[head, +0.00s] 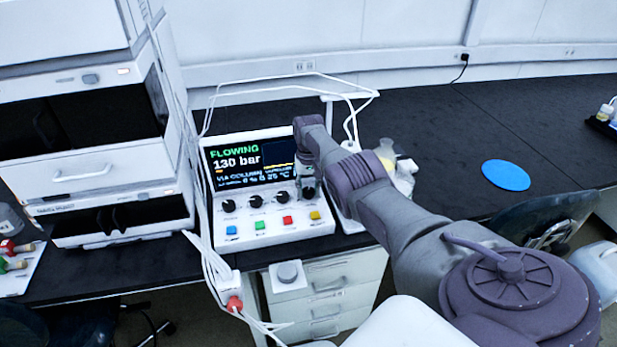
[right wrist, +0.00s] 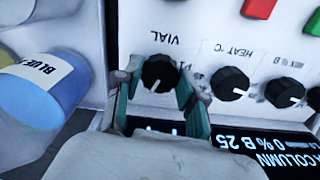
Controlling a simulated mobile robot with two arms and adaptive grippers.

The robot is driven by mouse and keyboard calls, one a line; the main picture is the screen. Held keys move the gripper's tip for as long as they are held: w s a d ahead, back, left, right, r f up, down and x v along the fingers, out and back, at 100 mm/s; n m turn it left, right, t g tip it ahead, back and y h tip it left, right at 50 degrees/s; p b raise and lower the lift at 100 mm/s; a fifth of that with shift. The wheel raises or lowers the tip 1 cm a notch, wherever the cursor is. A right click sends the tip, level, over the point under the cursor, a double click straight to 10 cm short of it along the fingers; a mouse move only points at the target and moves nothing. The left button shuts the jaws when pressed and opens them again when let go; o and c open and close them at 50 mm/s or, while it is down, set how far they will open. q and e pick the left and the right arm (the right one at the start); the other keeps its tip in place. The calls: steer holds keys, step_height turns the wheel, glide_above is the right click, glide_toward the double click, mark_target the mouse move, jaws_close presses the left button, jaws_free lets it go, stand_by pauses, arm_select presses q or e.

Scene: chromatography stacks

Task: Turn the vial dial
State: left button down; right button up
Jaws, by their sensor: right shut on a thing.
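The control box (head: 275,238) stands on the black bench, with a lit screen (head: 240,163) reading FLOWING and 130 bar. The vial dial (right wrist: 158,72) is a round black knob with a white pointer mark, under the printed word VIAL in the right wrist view. My right gripper (right wrist: 155,88) is shut on this dial, one finger on each side of it. In the head view my right gripper (head: 308,184) comes down at the right end of the knob row and mostly hides the dial. My left gripper is not in view.
Several other black knobs (head: 256,201) sit left of the dial, above coloured buttons (head: 287,219). White tubes run around the box. A blue disc (head: 506,175) lies on clear bench at right.

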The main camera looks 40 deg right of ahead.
mark_target(309, 190)
steer(key=o, duration=1.1)
step_height(309, 190, up, 12)
steer(key=shift+r, duration=0.1)
stand_by(0.4)
